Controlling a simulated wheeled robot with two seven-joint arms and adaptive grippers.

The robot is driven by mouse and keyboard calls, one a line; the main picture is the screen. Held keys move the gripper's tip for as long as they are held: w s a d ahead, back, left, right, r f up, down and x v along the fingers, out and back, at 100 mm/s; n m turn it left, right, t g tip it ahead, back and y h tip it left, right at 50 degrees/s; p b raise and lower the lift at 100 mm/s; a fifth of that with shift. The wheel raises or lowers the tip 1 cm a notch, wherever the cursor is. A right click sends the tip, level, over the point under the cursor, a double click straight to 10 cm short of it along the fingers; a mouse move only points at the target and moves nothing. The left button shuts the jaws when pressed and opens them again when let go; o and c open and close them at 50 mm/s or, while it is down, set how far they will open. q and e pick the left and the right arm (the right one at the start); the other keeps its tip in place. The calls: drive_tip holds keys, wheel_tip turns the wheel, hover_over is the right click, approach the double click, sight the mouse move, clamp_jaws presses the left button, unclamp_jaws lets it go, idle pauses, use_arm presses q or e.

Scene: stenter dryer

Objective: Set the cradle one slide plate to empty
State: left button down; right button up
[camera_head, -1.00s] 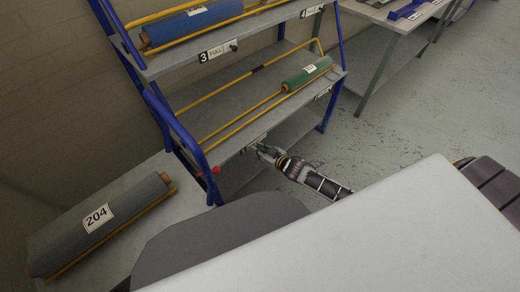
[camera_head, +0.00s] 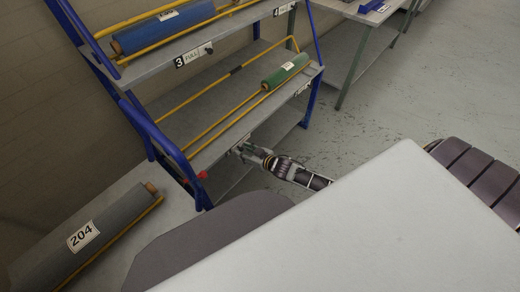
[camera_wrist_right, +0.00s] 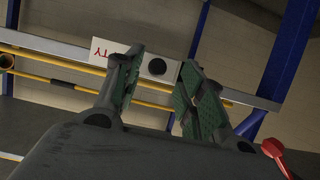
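The slide plate (camera_wrist_right: 105,50) in the right wrist view is white with red lettering, upside down and partly covered by a finger; the visible letters look like the end of "EMPTY". Its round black knob (camera_wrist_right: 157,67) shows between my right gripper's fingertips (camera_wrist_right: 163,62). The fingers stand apart on either side of the knob; I cannot tell if they touch it. In the head view my right gripper (camera_head: 244,150) is at the front edge of the lower rack shelf (camera_head: 215,150), hiding the plate there. My left gripper is not in view.
A blue roll (camera_head: 165,28) lies above a plate reading 3 FULL (camera_head: 188,60). A green roll (camera_head: 286,70) lies on the lower shelf. A grey roll marked 204 (camera_head: 85,235) lies at lower left. A red knob (camera_head: 202,175) and blue rack posts (camera_head: 160,140) stand near my gripper.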

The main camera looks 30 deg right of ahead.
drive_tip(key=v, duration=1)
drive_tip(key=shift+s+r, duration=0.2)
drive_tip(key=shift+s, duration=0.2)
idle(0.4)
idle(0.5)
